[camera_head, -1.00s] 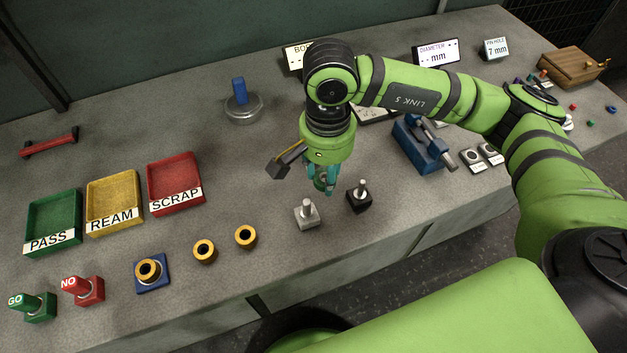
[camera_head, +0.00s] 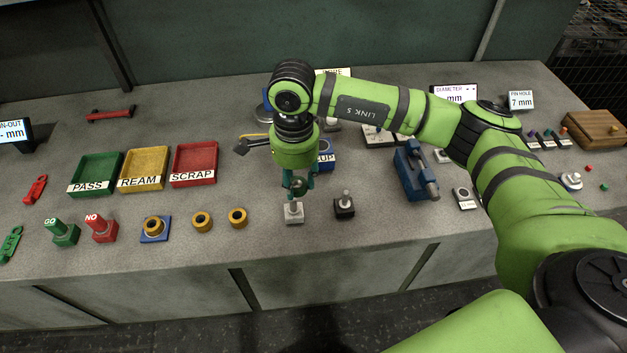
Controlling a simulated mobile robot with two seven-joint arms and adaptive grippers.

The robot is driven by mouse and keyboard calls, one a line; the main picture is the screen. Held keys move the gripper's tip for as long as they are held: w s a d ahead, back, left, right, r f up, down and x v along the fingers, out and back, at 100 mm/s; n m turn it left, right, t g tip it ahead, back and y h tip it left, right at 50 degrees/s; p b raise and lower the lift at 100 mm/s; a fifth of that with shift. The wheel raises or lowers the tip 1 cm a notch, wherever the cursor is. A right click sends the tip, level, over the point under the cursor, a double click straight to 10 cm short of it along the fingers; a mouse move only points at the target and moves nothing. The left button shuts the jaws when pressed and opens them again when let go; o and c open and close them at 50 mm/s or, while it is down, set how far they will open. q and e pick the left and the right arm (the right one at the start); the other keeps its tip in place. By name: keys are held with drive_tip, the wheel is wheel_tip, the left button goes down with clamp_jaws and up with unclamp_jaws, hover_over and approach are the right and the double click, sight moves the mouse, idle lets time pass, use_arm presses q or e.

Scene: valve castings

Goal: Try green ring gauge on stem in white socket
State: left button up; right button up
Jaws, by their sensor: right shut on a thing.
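The white socket (camera_head: 294,217) stands near the bench front with a short metal stem (camera_head: 293,206) upright in it. My right gripper (camera_head: 298,190) points down just above the stem, its teal fingers shut on a small dark green thing (camera_head: 298,187). This looks like the green ring gauge, but the fingers hide most of it. I cannot tell whether it touches the stem top. My left gripper is not in view.
A black socket (camera_head: 344,209) with a stem stands close on the right. Yellow rings (camera_head: 202,222) and the GO (camera_head: 62,234) and NO (camera_head: 102,229) gauges lie left. Behind are green (camera_head: 112,168), yellow and red trays. A blue vise (camera_head: 415,174) stands right.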

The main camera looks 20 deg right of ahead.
sight(292, 179)
drive_tip(key=f+m, duration=0.1)
drive_tip(key=w+f+m, duration=0.1)
drive_tip(key=f+m, duration=0.1)
drive_tip(key=shift+w+a+m, duration=0.25)
drive_tip(key=shift+m, duration=0.15)
drive_tip(key=shift+w+f+m, duration=0.15)
drive_tip(key=shift+f+m, duration=0.55)
drive_tip(key=shift+f, duration=0.15)
use_arm(q)
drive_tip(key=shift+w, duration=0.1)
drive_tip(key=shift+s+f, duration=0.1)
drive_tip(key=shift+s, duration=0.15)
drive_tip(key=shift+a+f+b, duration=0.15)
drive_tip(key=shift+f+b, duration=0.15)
drive_tip(key=shift+b, duration=0.25)
use_arm(e)
drive_tip(key=shift+f, duration=0.35)
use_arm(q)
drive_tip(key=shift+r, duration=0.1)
use_arm(e)
drive_tip(key=shift+r, duration=0.3)
drive_tip(key=shift+r, duration=0.3)
